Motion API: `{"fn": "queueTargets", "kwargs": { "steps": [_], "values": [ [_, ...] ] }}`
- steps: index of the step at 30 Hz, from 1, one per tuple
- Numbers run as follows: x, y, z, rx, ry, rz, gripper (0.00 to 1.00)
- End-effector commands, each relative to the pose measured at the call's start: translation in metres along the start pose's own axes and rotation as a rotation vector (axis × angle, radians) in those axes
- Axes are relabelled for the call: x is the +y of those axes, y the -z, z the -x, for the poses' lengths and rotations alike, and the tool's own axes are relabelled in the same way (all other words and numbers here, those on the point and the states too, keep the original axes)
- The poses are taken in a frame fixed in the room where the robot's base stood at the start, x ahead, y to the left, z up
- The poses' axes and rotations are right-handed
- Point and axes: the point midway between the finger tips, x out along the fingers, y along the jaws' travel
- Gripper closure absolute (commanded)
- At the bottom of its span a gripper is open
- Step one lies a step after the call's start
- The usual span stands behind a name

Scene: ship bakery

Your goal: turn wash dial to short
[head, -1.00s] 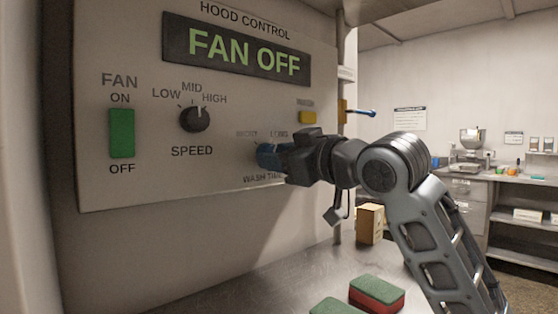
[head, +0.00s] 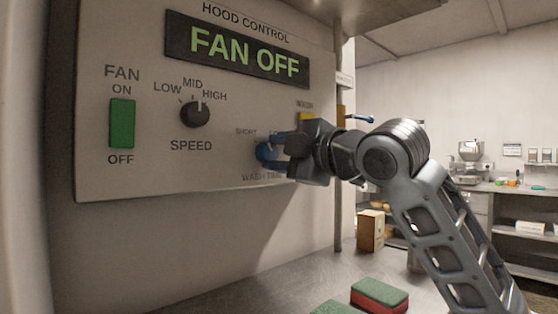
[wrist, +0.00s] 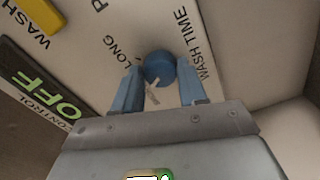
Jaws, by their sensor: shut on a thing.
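The blue wash time dial (head: 264,155) is at the lower right of the hood control panel, with "SHORT" printed at its upper left. In the wrist view the round dial (wrist: 158,66) sits between my two blue fingers, near the printed "LONG" and "WASH TIME". My gripper (head: 282,149) is shut on the dial, reaching it from the right; it also shows in the wrist view (wrist: 161,75). A pale pointer strip shows between the fingers in the wrist view. My gripper hides part of the dial and its labels in the head view, so its exact setting is unclear.
On the panel (head: 130,45) are a "FAN OFF" display (head: 240,52), a green fan switch (head: 122,124), a speed knob (head: 195,114) and a yellow wash button (head: 306,118). Below, a red-and-green sponge (head: 379,295) and a box (head: 371,230) sit on the steel counter (head: 240,296).

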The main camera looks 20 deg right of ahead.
Motion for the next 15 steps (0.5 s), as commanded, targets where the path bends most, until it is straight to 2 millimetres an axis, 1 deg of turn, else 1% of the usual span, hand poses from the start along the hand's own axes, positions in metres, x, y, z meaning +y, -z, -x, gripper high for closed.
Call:
{"fn": "queueTargets", "kwargs": {
  "steps": [6, 15],
  "values": [
    [-0.0022, -0.0003, -0.0001, 0.000, 0.003, 0.158, 0.89],
    [-0.0015, -0.0001, -0.0001, 0.000, 0.003, 0.284, 0.89]
  ]
}}
